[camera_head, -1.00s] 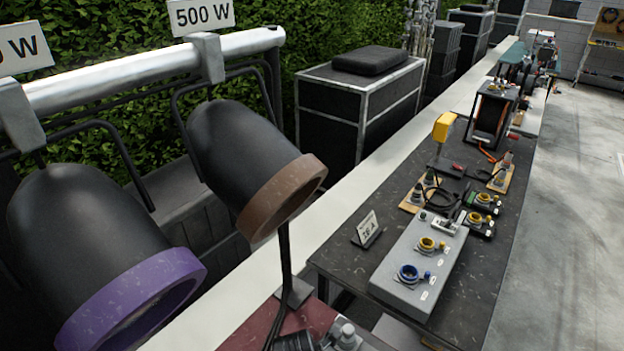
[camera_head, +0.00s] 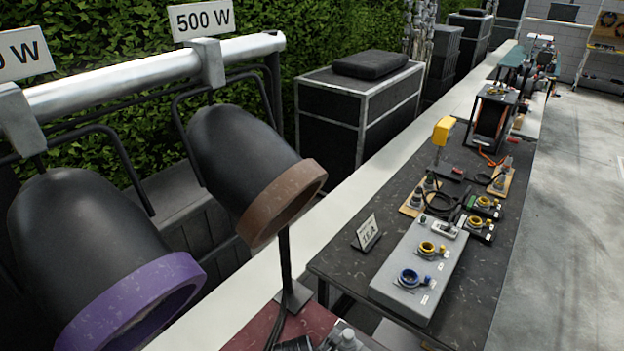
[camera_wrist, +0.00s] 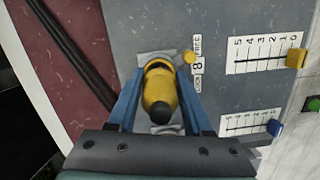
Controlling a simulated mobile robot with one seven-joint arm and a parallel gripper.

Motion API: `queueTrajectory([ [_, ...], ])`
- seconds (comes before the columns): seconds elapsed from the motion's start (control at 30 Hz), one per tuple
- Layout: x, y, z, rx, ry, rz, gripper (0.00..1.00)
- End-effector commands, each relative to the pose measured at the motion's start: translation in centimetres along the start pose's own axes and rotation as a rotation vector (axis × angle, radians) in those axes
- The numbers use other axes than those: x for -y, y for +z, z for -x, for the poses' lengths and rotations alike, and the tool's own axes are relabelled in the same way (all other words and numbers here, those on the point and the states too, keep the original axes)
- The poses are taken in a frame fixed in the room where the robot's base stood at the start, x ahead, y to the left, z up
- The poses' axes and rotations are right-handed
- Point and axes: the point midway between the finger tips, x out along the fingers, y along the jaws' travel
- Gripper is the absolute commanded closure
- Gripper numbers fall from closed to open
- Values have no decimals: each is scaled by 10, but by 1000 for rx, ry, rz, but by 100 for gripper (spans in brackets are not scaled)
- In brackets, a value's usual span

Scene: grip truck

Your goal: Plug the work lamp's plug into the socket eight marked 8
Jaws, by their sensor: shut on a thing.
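In the wrist view, my gripper (camera_wrist: 160,76) has its two blue fingers shut on a yellow plug (camera_wrist: 160,96) with black ends. The plug is over a grey socket plate (camera_wrist: 145,57) on a grey panel, beside a label marked 8 (camera_wrist: 197,67). The plug and fingers hide the socket's opening, so I cannot tell how deep the plug sits in it, or if it does at all. A small yellow knob (camera_wrist: 189,57) is just right of the plug. My gripper does not show clearly in the head view.
In the wrist view, slider scales (camera_wrist: 262,54) with a yellow knob (camera_wrist: 296,58) and a blue knob (camera_wrist: 274,127) lie to the right. In the head view, a grey socket box (camera_head: 395,278) stands on the dark bench (camera_head: 340,265). Two large lamps (camera_head: 235,155) hang at left.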

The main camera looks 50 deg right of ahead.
Motion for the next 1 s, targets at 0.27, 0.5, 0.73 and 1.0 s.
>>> queueTrajectory([
  [0.27,-1,0,-2,1,1,0,100],
  [0.5,0,0,-3,0,1,0,100],
  [0.73,0,-1,-7,0,1,0,100],
  [1.0,0,-2,-12,0,0,0,100],
])
